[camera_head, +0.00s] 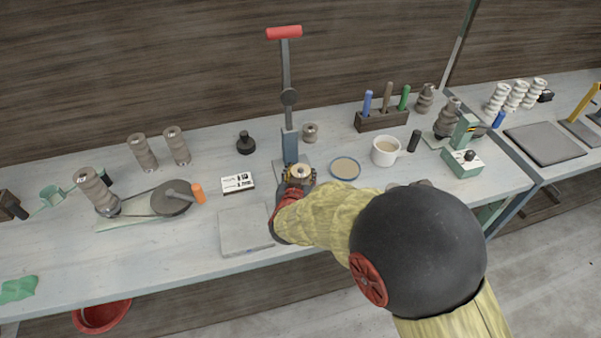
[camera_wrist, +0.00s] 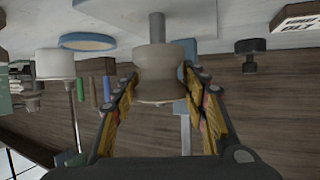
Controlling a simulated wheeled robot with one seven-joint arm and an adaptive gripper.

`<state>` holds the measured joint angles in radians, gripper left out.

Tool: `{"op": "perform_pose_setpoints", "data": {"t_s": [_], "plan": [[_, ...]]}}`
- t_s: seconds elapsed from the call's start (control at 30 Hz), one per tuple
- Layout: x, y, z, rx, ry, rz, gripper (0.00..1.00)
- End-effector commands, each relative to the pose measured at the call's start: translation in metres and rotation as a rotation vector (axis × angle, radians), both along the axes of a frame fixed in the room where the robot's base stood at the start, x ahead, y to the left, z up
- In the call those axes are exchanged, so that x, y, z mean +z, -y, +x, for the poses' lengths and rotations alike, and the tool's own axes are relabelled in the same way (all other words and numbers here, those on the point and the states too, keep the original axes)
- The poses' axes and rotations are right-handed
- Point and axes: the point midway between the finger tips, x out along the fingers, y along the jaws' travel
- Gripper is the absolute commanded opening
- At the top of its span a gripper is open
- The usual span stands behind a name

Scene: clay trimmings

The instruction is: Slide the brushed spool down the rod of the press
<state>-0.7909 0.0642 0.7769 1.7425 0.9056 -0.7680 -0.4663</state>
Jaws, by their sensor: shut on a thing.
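My gripper (camera_head: 299,176) is shut on the brushed spool (camera_head: 300,170), a grey-beige spool in front of the press column. The press (camera_head: 290,147) has a blue-grey column and a long lever with a red handle. In the inverted wrist view, the spool (camera_wrist: 160,72) sits between my two fingers. A short grey rod (camera_wrist: 157,27) shows between the spool and the pale press base (camera_wrist: 203,22). The spool is apart from the base and lined up with the rod. I cannot tell how far the rod enters the spool. In the head view the rod is hidden.
A matchbox (camera_head: 238,182) and grey slab (camera_head: 245,230) lie left of my gripper. A blue-rimmed dish (camera_head: 345,168) and white mug (camera_head: 385,151) stand to the right. A small spool (camera_head: 310,132) and black knob (camera_head: 245,143) are behind. The bench front (camera_head: 150,245) is mostly clear.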

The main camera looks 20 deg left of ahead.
Motion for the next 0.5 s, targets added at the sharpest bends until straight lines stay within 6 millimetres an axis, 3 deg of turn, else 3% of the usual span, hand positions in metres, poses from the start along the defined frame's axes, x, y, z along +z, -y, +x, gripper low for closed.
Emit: {"op": "perform_pose_setpoints", "data": {"t_s": [0.5], "plan": [[-0.014, 0.000, 0.000, 0.000, 0.002, 0.000, 0.10]]}}
